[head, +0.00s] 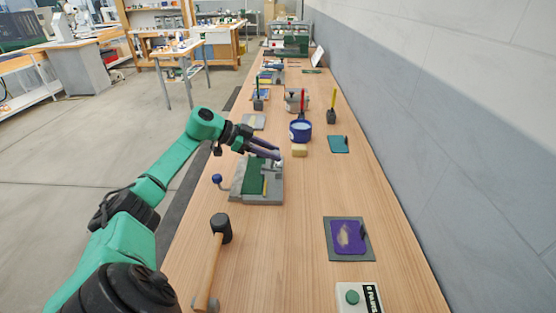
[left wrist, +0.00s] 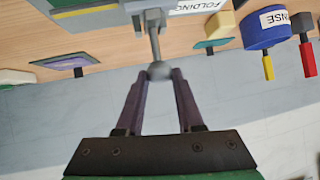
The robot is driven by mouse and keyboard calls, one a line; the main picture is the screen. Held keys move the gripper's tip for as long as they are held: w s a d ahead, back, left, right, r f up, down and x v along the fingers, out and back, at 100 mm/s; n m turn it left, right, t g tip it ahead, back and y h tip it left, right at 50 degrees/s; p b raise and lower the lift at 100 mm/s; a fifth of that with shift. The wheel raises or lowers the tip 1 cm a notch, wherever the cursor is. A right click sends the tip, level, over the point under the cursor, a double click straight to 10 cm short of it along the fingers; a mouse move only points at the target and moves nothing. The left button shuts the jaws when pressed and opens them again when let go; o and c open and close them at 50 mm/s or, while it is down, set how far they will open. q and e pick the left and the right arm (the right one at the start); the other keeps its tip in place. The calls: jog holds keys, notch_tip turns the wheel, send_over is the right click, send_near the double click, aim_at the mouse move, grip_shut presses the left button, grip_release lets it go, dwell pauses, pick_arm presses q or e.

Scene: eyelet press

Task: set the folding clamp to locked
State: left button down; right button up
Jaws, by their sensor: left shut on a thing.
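The folding clamp (head: 274,184) is a grey and green device on the long wooden bench, with a blue ball on its left side. In the left wrist view its body (left wrist: 128,8) is at the top, with a partly cut-off label reading "FOLDING". A grey rod with a round grey knob (left wrist: 158,70) comes from it towards me. My left gripper (head: 277,156) reaches the clamp's far top side from the left. In the left wrist view, the purple fingertips (left wrist: 160,76) are shut on the knob. My right gripper is not in view.
A black-headed mallet (head: 221,227) lies nearer on the bench. A purple pad on a dark mat (head: 347,237) and a box with a green button (head: 353,297) are at right. A blue cup (head: 300,131) stands beyond the clamp. A grey wall borders the right side.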

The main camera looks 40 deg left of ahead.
pick_arm(q)
jog(key=shift+s+a+f+t+h+b, duration=0.3)
jog(key=shift+s+a+t+h+b, duration=0.15)
jog(key=shift+a+t+h+b, duration=0.35)
jog(key=shift+d, duration=0.1)
jog(key=c, duration=0.5)
grip_release()
jog(key=shift+c, duration=0.2)
jog(key=shift+s+f, duration=0.1)
jog(key=b+v, duration=0.2)
jog(key=v, duration=1.2)
jog(key=shift+a+b, duration=0.25)
jog(key=shift+b, duration=0.05)
